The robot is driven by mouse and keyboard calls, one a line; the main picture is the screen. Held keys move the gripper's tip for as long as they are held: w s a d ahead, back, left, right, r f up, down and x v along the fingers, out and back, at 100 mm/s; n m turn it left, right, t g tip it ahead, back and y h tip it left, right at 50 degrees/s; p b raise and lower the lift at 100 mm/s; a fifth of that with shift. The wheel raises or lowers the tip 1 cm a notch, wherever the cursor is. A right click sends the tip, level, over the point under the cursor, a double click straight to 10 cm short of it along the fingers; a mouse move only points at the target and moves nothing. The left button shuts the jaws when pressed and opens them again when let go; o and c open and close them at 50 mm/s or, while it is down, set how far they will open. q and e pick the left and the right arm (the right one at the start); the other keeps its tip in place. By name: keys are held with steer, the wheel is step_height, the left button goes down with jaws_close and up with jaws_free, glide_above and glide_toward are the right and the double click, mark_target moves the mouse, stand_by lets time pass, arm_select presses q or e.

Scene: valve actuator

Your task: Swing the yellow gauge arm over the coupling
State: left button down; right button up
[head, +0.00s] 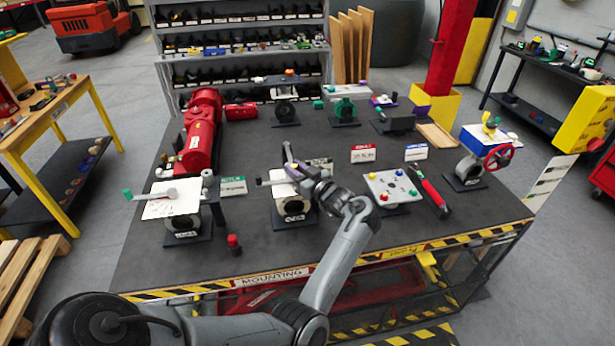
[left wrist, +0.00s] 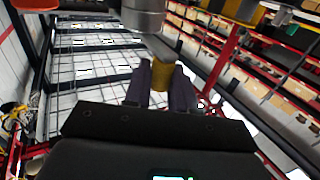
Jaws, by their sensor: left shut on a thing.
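My left gripper (head: 297,170) is over the middle valve unit, a white-topped block on a dark base plate (head: 293,219). In the left wrist view its two purple fingers (left wrist: 160,88) are shut on a yellow piece (left wrist: 162,76), which looks like the gauge arm. The head view does not show this piece clearly, as the gripper covers it. A grey cylinder (left wrist: 143,14) is close above the fingers in the left wrist view. I cannot tell which part is the coupling. My right gripper is not in view.
A unit with a white plate and green-knobbed lever (head: 172,202) stands left. A white plate with coloured knobs (head: 392,187) and a red-black tool (head: 431,190) lie right. A red handwheel unit (head: 498,157) is far right.

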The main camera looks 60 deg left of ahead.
arm_select(q)
steer(key=shift+a+f, duration=0.2)
steer(key=shift+f, duration=0.15)
steer(key=c, duration=1.3)
jaws_free()
steer(key=shift+c, duration=0.2)
steer(key=shift+o, duration=1.2)
steer(key=shift+a+r, duration=0.1)
steer(key=shift+a, duration=0.1)
steer(key=shift+o, duration=0.3)
steer(key=shift+a+r, duration=0.15)
steer(key=shift+a, duration=0.05)
steer(key=shift+d, duration=0.3)
steer(key=w+d+b, duration=0.2)
steer(key=d, duration=0.8)
steer(key=shift+w+d, duration=0.15)
